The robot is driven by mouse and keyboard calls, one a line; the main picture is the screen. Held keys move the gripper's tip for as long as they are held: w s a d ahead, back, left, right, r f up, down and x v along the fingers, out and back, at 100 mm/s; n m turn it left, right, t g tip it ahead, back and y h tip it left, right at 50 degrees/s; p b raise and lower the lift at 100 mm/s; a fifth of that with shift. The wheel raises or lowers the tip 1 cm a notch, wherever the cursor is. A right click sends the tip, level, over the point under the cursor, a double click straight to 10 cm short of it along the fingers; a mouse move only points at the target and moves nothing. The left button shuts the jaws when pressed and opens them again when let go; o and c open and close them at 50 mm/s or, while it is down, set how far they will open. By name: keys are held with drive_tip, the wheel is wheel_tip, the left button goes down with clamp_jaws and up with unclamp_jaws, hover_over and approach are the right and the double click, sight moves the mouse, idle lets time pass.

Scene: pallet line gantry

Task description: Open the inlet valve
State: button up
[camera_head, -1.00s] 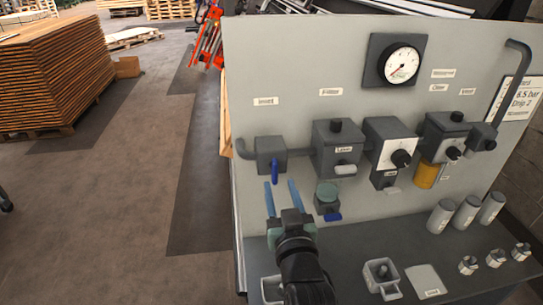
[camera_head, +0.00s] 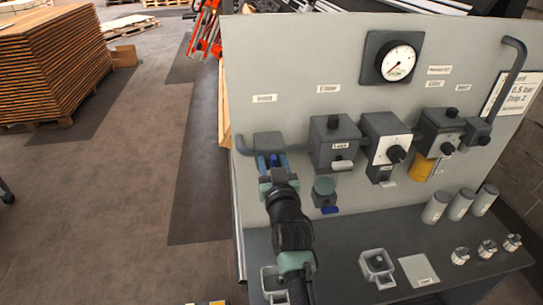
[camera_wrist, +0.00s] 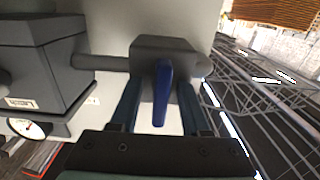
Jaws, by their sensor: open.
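The inlet valve (camera_head: 268,141) is a grey block on the pipe at the left of the panel, below a small label. Its blue lever (camera_wrist: 162,92) shows in the wrist view, pointing away from the block between my two fingers. My gripper (camera_head: 272,160) is open in front of the valve. In the wrist view my gripper (camera_wrist: 158,108) has one blue finger on each side of the lever, with gaps on both sides. In the head view, my gripper hides most of the lever and the block's lower part.
To the right on the panel (camera_head: 290,60) are the filter box (camera_head: 333,128), a knob unit (camera_head: 385,135) and a gauge (camera_head: 398,62). A small blue-handled drain (camera_head: 325,195) sits close to my gripper's right. The shelf (camera_head: 340,240) holds cups and fittings.

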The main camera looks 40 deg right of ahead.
drive_tip(key=shift+c, duration=0.3)
clamp_jaws()
drive_tip(key=shift+s+d+f+m+b, duration=0.1)
drive_tip(key=shift+m+b, duration=0.25)
drive_tip(key=shift+m, duration=2.6)
drive_tip(key=shift+s+d+f+m+b, duration=0.15)
drive_tip(key=shift+m+b, duration=0.15)
drive_tip(key=shift+m, duration=2.7)
drive_tip(key=shift+w+f+m+b, duration=0.1)
drive_tip(key=shift+m+b, duration=0.25)
drive_tip(key=shift+m, duration=2.6)
